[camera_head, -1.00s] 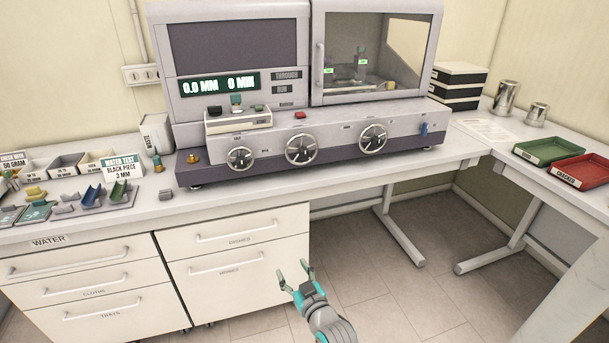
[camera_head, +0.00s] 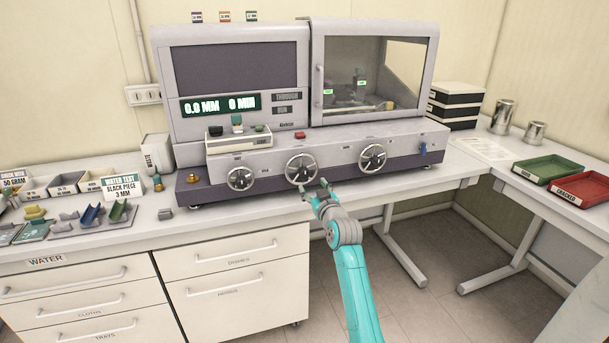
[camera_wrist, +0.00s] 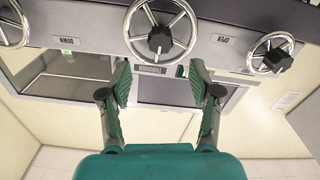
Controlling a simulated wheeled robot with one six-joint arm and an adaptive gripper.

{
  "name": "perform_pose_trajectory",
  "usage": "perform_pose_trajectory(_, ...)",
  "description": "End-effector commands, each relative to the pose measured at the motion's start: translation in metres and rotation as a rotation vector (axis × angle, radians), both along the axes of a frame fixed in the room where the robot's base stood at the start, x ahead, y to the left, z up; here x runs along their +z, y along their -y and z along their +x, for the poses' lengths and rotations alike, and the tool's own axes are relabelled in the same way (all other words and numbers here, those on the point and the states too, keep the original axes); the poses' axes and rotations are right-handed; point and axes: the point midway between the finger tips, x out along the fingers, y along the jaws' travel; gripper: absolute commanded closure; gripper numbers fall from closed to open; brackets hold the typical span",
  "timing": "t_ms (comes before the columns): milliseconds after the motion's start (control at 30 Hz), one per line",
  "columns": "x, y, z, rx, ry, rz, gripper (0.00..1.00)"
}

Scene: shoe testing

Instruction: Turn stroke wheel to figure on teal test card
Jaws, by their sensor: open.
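Three spoked hand wheels line the machine's front: a left wheel (camera_head: 240,179), a middle wheel (camera_head: 301,168) and a right wheel (camera_head: 372,157). I cannot read which is the stroke wheel. A display (camera_head: 220,105) reads 0.0 MM and 0 MIN. The test card (camera_head: 124,186) with a teal heading stands on the bench at left and reads WATER TEST, BLACK PIECE, 3 MM. My gripper (camera_head: 314,192) is open and empty, just below and in front of the middle wheel. In the wrist view, the middle wheel (camera_wrist: 160,35) lies ahead of the parted fingers (camera_wrist: 159,75).
A red button (camera_head: 300,135) sits above the middle wheel and a blue lever (camera_head: 423,148) at the right end. Small coloured parts (camera_head: 92,216) and bins stand left. Green (camera_head: 548,165) and red (camera_head: 582,181) trays lie right. The floor before the drawers is clear.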

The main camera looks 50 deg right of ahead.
Motion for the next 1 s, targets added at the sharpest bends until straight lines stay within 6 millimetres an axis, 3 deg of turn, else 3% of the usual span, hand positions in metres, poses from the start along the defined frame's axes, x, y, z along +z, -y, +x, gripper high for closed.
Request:
perform_pose_trajectory(500,0.001,0.042,0.071,0.001,0.001,0.0,0.37)
perform_pose_trajectory(1000,0.0,0.048,0.082,0.0,0.001,-0.001,0.37)
